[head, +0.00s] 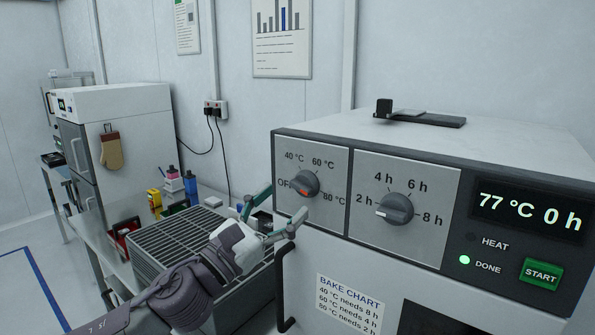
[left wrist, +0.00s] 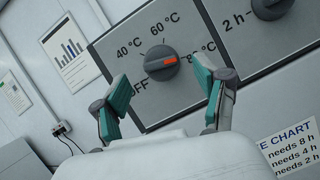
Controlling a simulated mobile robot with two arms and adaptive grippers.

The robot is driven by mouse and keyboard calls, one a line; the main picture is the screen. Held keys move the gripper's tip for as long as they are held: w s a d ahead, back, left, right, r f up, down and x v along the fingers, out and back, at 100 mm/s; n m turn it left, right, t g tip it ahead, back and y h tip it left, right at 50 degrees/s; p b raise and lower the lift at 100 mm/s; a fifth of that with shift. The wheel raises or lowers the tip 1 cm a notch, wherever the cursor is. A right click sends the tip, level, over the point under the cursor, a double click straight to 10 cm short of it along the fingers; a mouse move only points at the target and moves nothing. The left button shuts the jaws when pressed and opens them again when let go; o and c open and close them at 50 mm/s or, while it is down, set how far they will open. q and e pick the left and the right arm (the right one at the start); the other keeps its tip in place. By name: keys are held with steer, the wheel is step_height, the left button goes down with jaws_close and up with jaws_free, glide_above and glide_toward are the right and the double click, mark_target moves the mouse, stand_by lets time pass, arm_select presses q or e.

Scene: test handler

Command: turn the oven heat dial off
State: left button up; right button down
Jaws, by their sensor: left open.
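The heat dial (head: 305,183) is a dark round knob with an orange mark, on a grey panel at the oven's left front. Labels OFF, 40, 60 and 80 °C surround it. In the left wrist view the dial (left wrist: 157,63) has its orange mark towards the right, on the 80 °C side. My left gripper (head: 282,206) is open and empty, in front of and below the dial. In the left wrist view its fingers (left wrist: 165,85) stand to either side of the dial, not closed on it. The left fingertip covers part of the OFF label's surroundings. My right gripper is not in view.
The time dial (head: 395,208) is just right. The oven display (head: 530,212) reads 77 °C 0 h; the green DONE light is lit. The oven door handle (head: 281,290) stands out below my gripper. A grey grated box (head: 190,240) is behind my arm.

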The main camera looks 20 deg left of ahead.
mark_target(298, 189)
arm_select(q)
steer(key=shift+p+x, duration=0.7)
steer(key=shift+x, duration=1.65)
steer(key=c, duration=1.2)
steer(key=shift+o, duration=0.2)
